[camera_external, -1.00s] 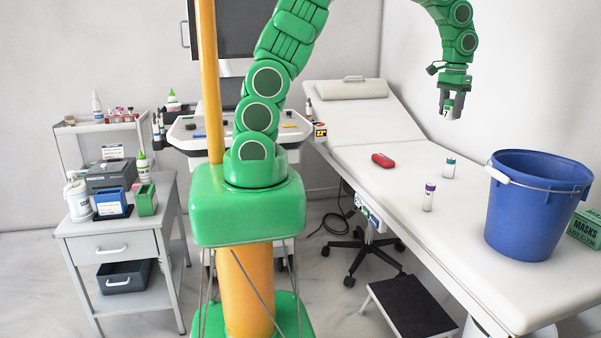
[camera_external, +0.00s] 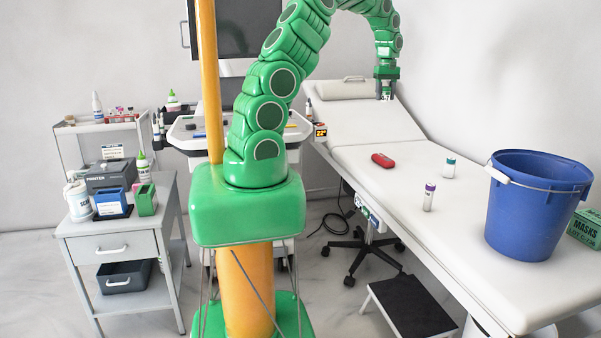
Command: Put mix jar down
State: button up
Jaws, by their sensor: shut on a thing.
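My gripper (camera_external: 386,86) points down at the upper back, in front of the bed's raised headrest. It is shut on a small pale thing, taken to be the mix jar (camera_external: 386,96), which shows only partly between the fingers. The jar looks held in the air; its exact gap to the headrest behind it cannot be told. The bed's flat part (camera_external: 400,217) extends towards the camera.
On the bed are a red case (camera_external: 382,160), a teal-capped vial (camera_external: 449,169), a purple-capped vial (camera_external: 429,198), a blue bucket (camera_external: 530,215) and a green masks box (camera_external: 585,229). Free bed surface lies left of the bucket. A cart (camera_external: 120,232) stands left.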

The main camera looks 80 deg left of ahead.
jog(key=s+a+n, duration=0.7)
jog(key=s+a, duration=0.3)
jog(key=a, duration=0.5)
jog(key=s+a+f+n, duration=0.1)
jog(key=s+a+n, duration=0.5)
jog(key=s+a, duration=0.45)
jog(key=s+a+n, duration=0.6)
jog(key=s+a, duration=0.1)
jog(key=s, duration=0.7)
jog(key=s+a+n, duration=0.1)
jog(key=s+n, duration=0.7)
jog(key=s, duration=1.4)
jog(key=s+a+n, duration=0.2)
jog(key=s+n, duration=0.6)
jog(key=s, duration=1.5)
jog(key=s+d+n, duration=0.6)
jog(key=s+d, duration=0.1)
jog(key=s, duration=0.6)
jog(key=s+d+n, duration=0.5)
jog(key=s+d, duration=0.3)
jog(key=s, duration=0.5)
jog(key=f, duration=3.7)
jog(key=shift+w+a, duration=0.1)
jog(key=shift+a, duration=0.1)
